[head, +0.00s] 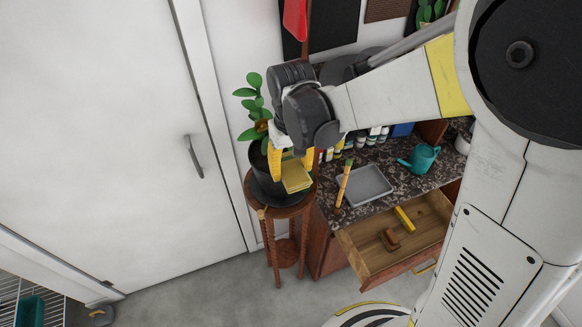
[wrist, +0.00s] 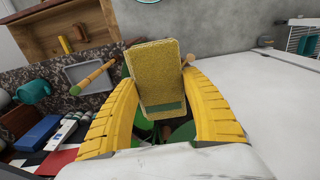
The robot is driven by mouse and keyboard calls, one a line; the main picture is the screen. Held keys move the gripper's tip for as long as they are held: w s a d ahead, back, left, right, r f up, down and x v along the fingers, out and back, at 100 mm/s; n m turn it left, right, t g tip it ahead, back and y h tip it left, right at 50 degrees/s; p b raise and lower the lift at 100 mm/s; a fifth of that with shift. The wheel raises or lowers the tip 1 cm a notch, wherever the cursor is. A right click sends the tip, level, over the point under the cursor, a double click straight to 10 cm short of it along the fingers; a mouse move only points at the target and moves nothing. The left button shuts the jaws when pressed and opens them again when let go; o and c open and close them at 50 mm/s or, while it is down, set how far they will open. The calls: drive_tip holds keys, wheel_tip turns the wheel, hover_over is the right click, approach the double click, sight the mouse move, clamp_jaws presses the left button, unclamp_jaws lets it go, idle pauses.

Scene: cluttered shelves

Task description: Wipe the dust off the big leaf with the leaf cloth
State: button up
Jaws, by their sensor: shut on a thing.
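My gripper (head: 292,165) has its yellow fingers shut on a yellow, sponge-like block with a green strip, which I take as the leaf cloth (head: 297,176). In the wrist view the cloth (wrist: 155,80) sits between the fingertips. The potted plant's green leaves (head: 250,95) rise left of my gripper, above a dark pot (head: 265,187) on a round wooden stand (head: 283,211). In the wrist view, dark green leaves (wrist: 183,133) show just behind the cloth, partly hidden. I cannot tell which is the big leaf, whether the cloth touches it, or see its dust.
Right of the stand, a speckled counter holds a grey tray (head: 363,187), a teal watering can (head: 420,158) and several bottles. The drawer (head: 385,268) below is open.

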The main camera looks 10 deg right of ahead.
drive_tip(key=shift+f+b, duration=0.4)
drive_tip(key=shift+f, duration=0.05)
